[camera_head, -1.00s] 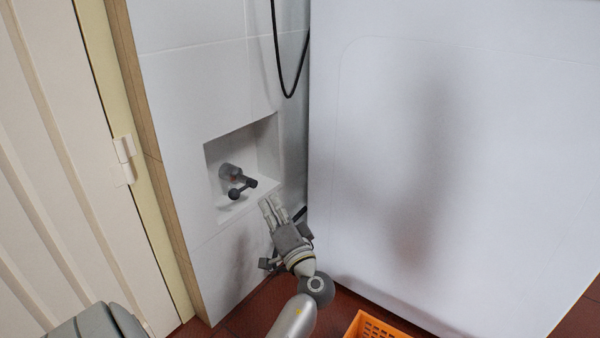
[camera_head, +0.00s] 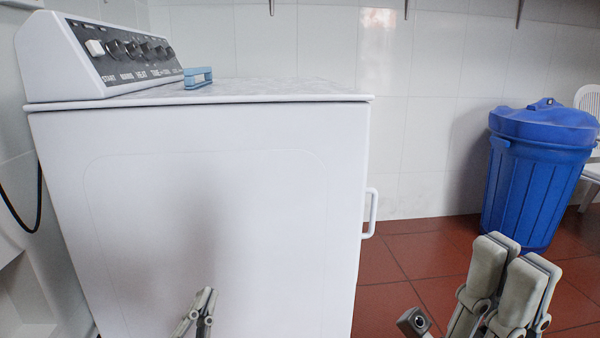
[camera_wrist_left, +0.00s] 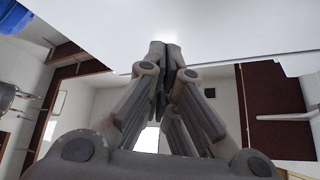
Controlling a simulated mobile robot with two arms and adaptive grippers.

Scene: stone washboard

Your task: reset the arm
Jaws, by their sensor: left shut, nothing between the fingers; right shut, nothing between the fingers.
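My left gripper (camera_head: 208,296) shows at the bottom of the head view, in front of the white washing machine's side panel (camera_head: 265,230). Its fingers are together with nothing between them. In the left wrist view its fingertips (camera_wrist_left: 165,48) meet, pointing toward a white surface. My right gripper (camera_head: 510,255) is larger and nearer at the lower right of the head view, above the red tiled floor. Its pads are together and hold nothing. Most of both arms is out of frame.
The machine has a control panel with knobs (camera_head: 130,50) and a light blue object (camera_head: 198,77) on top. A handle (camera_head: 370,213) sticks out at its right edge. A blue lidded bin (camera_head: 530,185) stands at right beside a white chair (camera_head: 590,105). Red floor (camera_head: 420,250) is open between.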

